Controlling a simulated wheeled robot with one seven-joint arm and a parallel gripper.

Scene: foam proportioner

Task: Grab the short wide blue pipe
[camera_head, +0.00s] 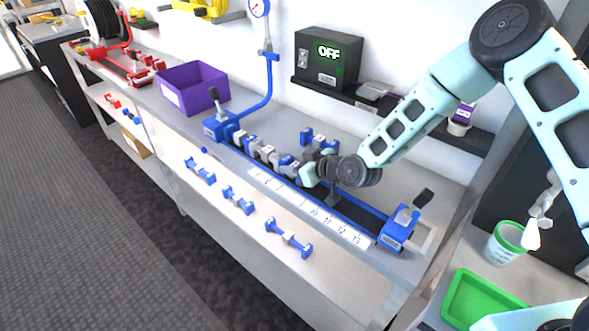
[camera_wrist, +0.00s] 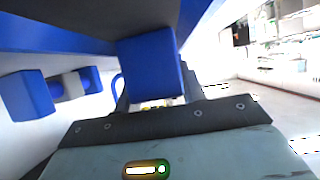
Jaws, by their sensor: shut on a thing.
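My gripper (camera_head: 309,172) is low over the blue rig on the workbench, beside its row of blue and grey pieces (camera_head: 265,153). In the wrist view a blue block-shaped end (camera_wrist: 150,65) stands at the dark finger edge, and my gripper is shut on this blue piece. Most of the piece is hidden, so I cannot tell its full length or width. Three loose blue pipes with grey middles lie on the front of the bench: one at left (camera_head: 200,170), one in the middle (camera_head: 238,200) and a longer one at right (camera_head: 288,238).
A numbered white strip (camera_head: 325,217) runs along the rig's front. The rig has a blue end block (camera_head: 399,230) at right and a gauge post (camera_head: 269,75) behind. A purple bin (camera_head: 195,88) stands at back left. A box reading OFF (camera_head: 328,57) sits on the wall shelf.

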